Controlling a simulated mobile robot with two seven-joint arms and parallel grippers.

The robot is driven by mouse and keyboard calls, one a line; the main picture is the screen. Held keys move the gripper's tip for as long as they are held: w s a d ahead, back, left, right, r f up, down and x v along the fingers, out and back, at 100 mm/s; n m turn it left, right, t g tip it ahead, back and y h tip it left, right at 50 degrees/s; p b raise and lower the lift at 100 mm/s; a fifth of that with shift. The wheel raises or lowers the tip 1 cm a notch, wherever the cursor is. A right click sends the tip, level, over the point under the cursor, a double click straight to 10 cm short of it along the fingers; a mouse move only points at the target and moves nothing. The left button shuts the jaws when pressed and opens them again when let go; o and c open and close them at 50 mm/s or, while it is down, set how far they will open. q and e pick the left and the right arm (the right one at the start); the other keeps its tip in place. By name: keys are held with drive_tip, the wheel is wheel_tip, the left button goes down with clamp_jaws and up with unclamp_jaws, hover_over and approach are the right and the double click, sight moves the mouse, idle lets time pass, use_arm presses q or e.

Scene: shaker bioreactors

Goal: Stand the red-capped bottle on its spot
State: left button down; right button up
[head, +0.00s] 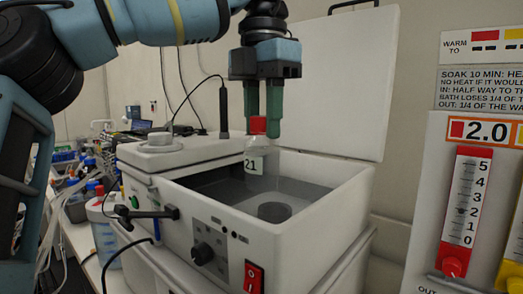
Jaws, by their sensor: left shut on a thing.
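The red-capped bottle (256,164) is clear, with a white label reading "21", and hangs upright over the open water bath (226,223). My left gripper (261,122) points down from above, its green fingers shut on the bottle at the red cap. A dark round ring (274,211) lies in the bath, in front and to the right of the bottle, and the bottle is not over it in this view. I cannot tell whether the bottle's bottom touches the water. My right gripper is not in view.
The bath's raised white lid (345,80) stands behind it. A thin probe on a cable (223,108) stands at the back left. A sign panel (481,140) with red and yellow gauges is at the right. Bottles and clutter crowd the bench at left.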

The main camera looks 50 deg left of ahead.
use_arm(q)
drive_tip(key=shift+r+p, duration=0.35)
drive_tip(key=shift+r, duration=1.1)
